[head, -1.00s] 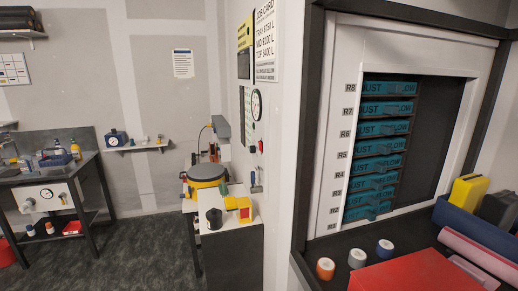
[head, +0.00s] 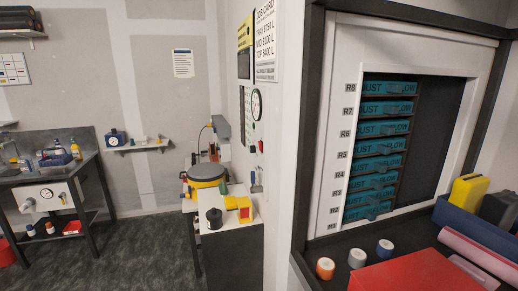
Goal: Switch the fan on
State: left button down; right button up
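No fan is plainly recognisable in the head view. On the side wall, a round white gauge (head: 257,104) hangs beside a green-and-white panel (head: 246,116). Small wall fittings (head: 260,147) sit below the gauge, too small to tell whether one is a switch. A further small fitting (head: 256,183) hangs lower, just above the white bench. Neither of my grippers is in view, so their state is hidden.
A white-topped bench (head: 232,228) carries a yellow device (head: 240,206) and a black cylinder (head: 214,218). At right, a rack holds teal filters (head: 380,147) above a dark counter with tape rolls (head: 357,258) and a red case (head: 420,273).

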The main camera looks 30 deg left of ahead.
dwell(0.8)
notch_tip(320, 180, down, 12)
jog(key=b, duration=1.2)
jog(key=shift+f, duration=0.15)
